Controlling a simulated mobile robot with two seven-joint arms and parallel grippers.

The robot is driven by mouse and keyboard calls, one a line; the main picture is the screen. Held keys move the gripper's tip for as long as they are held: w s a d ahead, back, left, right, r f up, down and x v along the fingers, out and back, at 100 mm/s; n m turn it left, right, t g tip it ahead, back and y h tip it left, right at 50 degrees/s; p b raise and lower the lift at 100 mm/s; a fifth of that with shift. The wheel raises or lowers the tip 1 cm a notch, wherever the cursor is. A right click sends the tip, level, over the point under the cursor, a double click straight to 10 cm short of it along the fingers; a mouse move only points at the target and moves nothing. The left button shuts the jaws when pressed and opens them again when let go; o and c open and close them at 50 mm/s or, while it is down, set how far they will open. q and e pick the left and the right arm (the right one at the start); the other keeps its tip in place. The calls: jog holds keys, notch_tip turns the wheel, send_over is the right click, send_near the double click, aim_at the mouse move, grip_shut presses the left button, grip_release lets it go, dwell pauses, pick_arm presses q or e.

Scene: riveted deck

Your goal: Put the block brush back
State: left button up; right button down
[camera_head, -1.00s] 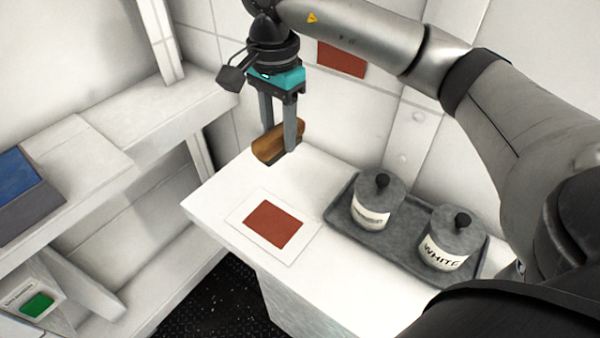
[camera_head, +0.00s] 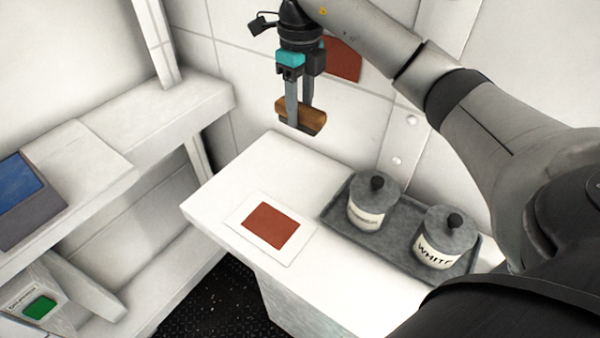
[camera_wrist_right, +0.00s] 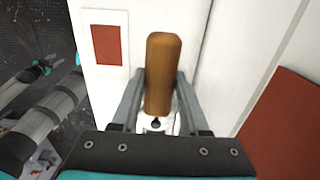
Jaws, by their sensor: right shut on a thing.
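The block brush (camera_head: 301,114) is a brown wooden block with a dark underside. My right gripper (camera_head: 299,108) is shut on it and holds it in the air above the back part of the white counter (camera_head: 205,195), near the wall. In the right wrist view the brush (camera_wrist_right: 163,75) sits lengthwise between the two fingers of my right gripper (camera_wrist_right: 158,100). A grey tray (camera_head: 335,212) on the counter carries two lidded grey pots.
One pot (camera_head: 445,238) is labelled WHITE; the other pot's label (camera_head: 362,215) is too small to read. A white card with a red-brown patch (camera_head: 271,226) lies on the counter. A red-brown panel (camera_head: 342,59) is on the wall. White shelving (camera_head: 185,112) stands left, past a floor gap.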

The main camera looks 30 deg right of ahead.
aim_at(300, 126)
notch_tip(300, 126, down, 16)
jog(key=shift+f+b, duration=0.25)
jog(key=shift+b, duration=0.4)
jog(key=shift+f, duration=0.2)
jog(key=shift+c, duration=2.1)
grip_release()
jog(key=shift+r, duration=0.15)
notch_tip(300, 126, up, 12)
jog(key=shift+r+p, duration=0.1)
jog(key=shift+p, duration=0.3)
